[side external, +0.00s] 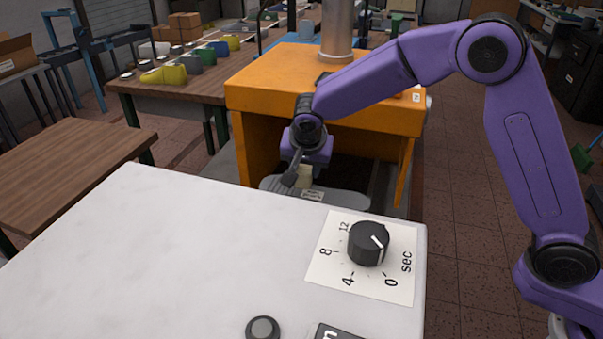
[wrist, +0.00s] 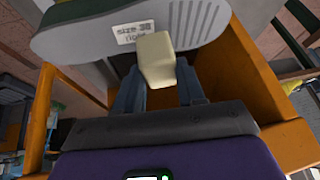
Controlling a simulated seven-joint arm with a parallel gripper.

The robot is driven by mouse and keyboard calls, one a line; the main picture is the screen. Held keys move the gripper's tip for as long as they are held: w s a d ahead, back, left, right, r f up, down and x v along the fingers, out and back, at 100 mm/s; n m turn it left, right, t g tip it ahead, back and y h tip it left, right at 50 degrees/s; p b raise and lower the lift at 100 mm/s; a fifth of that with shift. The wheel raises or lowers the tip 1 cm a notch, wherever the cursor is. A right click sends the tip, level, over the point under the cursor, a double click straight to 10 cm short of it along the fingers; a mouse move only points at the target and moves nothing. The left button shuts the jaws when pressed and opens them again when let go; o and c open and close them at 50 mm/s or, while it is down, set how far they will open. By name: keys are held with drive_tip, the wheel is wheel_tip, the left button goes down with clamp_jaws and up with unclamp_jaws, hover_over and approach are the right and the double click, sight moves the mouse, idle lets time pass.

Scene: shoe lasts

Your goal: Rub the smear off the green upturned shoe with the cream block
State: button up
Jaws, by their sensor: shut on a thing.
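The upturned shoe shows its grey sole (side external: 348,201) inside the orange housing in the side view. In the wrist view the grey sole (wrist: 75,40) spans the top, with a strip of green upper (wrist: 75,10) and a white size label (wrist: 134,32). My gripper (wrist: 158,88) is shut on the cream block (wrist: 157,62), which sticks out beyond the fingers over the sole's middle, beside the label. In the side view my gripper (side external: 299,172) is low over the sole. I cannot tell whether the block touches it. I cannot make out the smear.
The orange housing (side external: 270,95) surrounds the work, with its top and side walls close to my arm. A white panel with a black timer knob (side external: 369,243) stands in front. A table behind holds several colored lasts (side external: 165,75). A bare wooden table (side external: 65,170) is at left.

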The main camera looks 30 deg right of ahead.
drive_tip(key=shift+r, duration=2.75)
